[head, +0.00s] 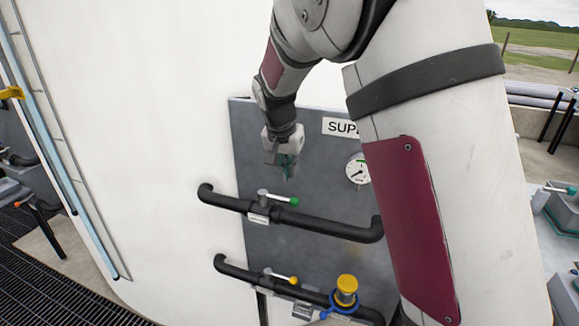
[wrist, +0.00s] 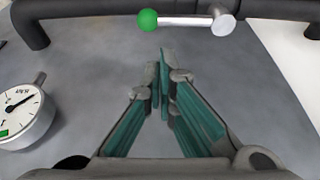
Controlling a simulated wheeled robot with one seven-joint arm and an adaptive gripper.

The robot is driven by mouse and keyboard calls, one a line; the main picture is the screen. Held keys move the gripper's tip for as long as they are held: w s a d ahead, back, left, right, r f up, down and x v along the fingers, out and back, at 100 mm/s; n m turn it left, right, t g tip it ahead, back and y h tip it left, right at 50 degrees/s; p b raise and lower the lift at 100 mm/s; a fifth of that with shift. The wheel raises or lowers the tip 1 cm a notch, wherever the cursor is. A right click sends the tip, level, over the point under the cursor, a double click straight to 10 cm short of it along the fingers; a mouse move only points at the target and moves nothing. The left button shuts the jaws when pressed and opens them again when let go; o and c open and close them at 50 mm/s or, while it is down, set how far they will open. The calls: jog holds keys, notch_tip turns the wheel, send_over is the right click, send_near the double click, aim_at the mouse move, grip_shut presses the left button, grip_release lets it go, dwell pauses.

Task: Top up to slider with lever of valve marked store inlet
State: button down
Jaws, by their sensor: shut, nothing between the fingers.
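My gripper (head: 287,172) is shut and empty in front of the grey panel, just above the upper pipe. In the wrist view its fingertips (wrist: 163,62) are together, apart from a lever with a green knob (wrist: 147,20). This lever (head: 280,199) lies along the upper pipe in the head view, knob to the right. A second lever with a yellow knob (head: 293,280) is on the lower pipe. The white tags below the levers are too small to read, so I cannot tell which is store inlet. A yellow slider (head: 12,92) sits on a pale blue upright tube (head: 45,130) at far left.
A round gauge (head: 357,170) is on the grey panel (head: 335,262), right of my gripper. A sign starting "SUP" (head: 342,127) is partly hidden by my arm. A yellow cap (head: 346,284) with a blue ring is at lower right. A white tank wall (head: 150,150) fills the left.

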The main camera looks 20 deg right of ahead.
aim_at(278, 198)
jog(key=x, duration=0.7)
jog(key=shift+p, duration=0.35)
jog(key=shift+s, duration=0.15)
jog(key=shift+s+m, duration=0.15)
jog(key=shift+m, duration=0.25)
